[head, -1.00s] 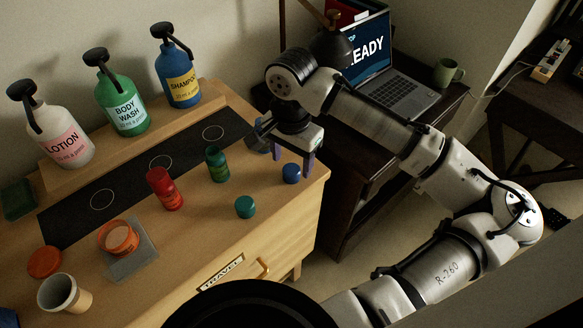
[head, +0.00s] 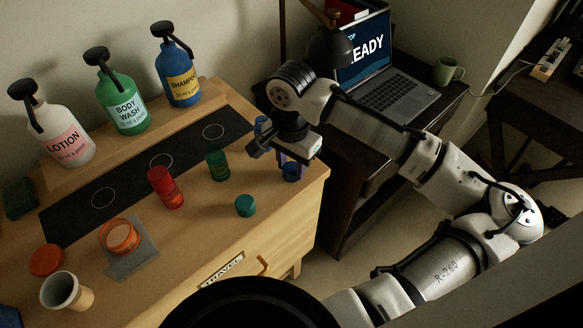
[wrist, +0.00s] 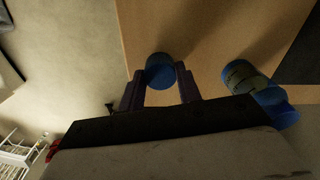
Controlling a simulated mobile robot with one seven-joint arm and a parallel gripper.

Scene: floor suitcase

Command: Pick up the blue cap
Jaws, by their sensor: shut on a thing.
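The blue cap (head: 291,172) is at the right end of the wooden bench top, near its edge. My gripper (head: 292,164) is over it from above, with a finger on each side. In the wrist view the cap (wrist: 160,72) sits between the two dark fingertips, and my gripper (wrist: 160,86) is shut on it. The cap appears to be at the bench surface; I cannot tell whether any gap lies under it.
A small blue bottle (wrist: 243,77) stands close beside my gripper. A green bottle (head: 217,163), a green cap (head: 245,205) and a red bottle (head: 165,187) are to the left. Large pump bottles (head: 122,103) line the back. The bench edge is just right.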

